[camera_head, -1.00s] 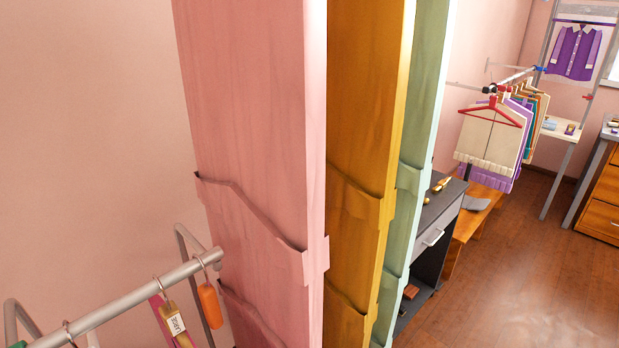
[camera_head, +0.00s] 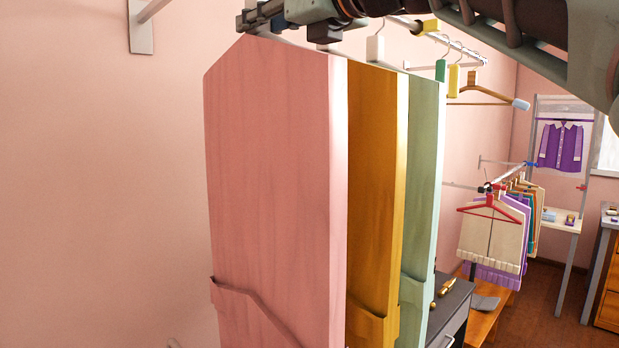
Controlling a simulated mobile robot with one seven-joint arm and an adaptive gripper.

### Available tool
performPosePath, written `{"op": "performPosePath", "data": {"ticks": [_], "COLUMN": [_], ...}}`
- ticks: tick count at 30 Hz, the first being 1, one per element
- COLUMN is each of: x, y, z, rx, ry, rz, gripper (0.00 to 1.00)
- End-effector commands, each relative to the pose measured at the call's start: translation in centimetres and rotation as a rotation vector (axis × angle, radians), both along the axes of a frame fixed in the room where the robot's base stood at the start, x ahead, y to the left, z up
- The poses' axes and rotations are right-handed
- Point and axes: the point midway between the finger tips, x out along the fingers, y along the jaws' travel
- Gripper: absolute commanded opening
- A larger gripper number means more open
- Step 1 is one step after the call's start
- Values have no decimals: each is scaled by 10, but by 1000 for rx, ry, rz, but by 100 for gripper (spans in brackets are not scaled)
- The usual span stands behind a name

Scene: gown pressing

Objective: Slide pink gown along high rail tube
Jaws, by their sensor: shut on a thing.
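The pink gown (camera_head: 272,185) hangs as a tall flat panel in the middle of the view, nearest to me. My gripper (camera_head: 251,18) is at its top edge, reaching in from the upper right, and is shut on the top of the gown. The exact hold on the hanger is hidden by the gripper. The high rail tube (camera_head: 455,45) runs along the top behind my arm.
A mustard gown (camera_head: 375,200) and a mint gown (camera_head: 420,210) hang close behind the pink one. Tagged hangers, including a wooden one (camera_head: 480,97), are farther along the rail. Clothes (camera_head: 492,235) hang on a lower rail at right. Bare wall lies left of the pink gown.

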Motion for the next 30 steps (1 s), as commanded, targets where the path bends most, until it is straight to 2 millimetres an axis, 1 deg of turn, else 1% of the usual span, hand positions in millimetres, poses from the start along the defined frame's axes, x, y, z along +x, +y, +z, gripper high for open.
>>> {"op": "performPosePath", "data": {"ticks": [1, 4, 29, 30], "x": [1, 3, 3, 3], "y": [-2, -4, -4, -4], "z": [3, 2, -2, -2], "rx": [4, 3, 4, 4], "ry": [-1, -3, -3, -3], "rz": [0, 0, 0, 0], "gripper": [0, 0, 0, 25]}}
